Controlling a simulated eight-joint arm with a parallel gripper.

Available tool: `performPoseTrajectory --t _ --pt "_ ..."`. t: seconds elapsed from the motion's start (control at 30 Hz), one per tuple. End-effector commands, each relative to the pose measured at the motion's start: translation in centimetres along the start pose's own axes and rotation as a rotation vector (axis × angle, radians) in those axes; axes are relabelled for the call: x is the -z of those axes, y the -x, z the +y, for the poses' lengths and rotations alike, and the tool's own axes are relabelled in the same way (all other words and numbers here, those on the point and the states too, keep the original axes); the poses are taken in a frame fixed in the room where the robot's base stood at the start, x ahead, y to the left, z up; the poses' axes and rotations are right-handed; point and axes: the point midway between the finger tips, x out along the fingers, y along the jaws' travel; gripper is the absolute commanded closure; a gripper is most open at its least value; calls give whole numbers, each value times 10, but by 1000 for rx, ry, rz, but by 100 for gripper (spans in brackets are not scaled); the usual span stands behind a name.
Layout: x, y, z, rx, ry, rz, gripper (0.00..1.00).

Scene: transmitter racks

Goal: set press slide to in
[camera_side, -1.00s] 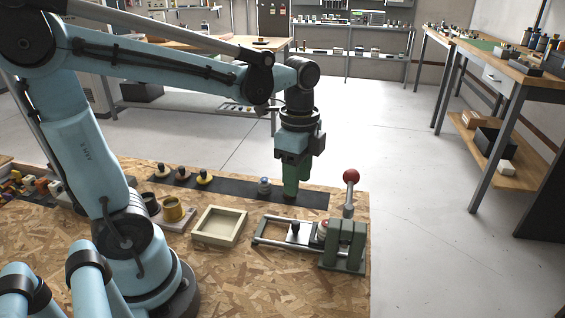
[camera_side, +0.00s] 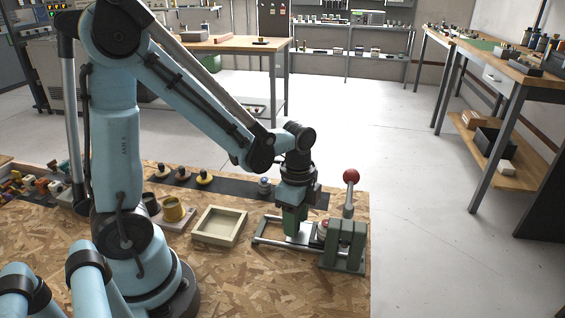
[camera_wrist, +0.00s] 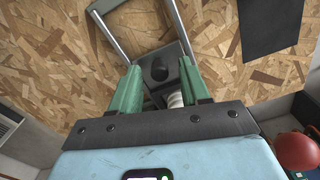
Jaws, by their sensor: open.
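The press (camera_side: 345,246) is a green block at the right front of the bench, with a red-balled lever (camera_side: 351,178) upright on it. Two pale rails (camera_side: 275,242) run left from it to an end bar; they also show in the wrist view (camera_wrist: 105,35). The slide is a grey plate (camera_wrist: 178,52) on the rails with a black knob (camera_wrist: 158,68). My gripper (camera_side: 294,232) is low over the slide and mostly hides it in the side view. In the wrist view its green fingers (camera_wrist: 162,84) are open on either side of the knob; contact cannot be told.
A shallow cream tray (camera_side: 219,226) lies left of the rails. Yellow and dark cups (camera_side: 172,210) stand farther left. A dark strip (camera_side: 235,188) with several small knobbed pieces runs behind. The bench's right edge is just past the press.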

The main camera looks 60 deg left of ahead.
Motion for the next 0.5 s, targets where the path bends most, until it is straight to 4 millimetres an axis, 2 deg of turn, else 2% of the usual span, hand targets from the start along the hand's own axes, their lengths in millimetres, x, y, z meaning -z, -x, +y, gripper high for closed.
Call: performPoseTrajectory --t 0.4,0.5 --pt "0 -5 0 0 0 0 54" --pt "0 -5 0 0 0 0 68"
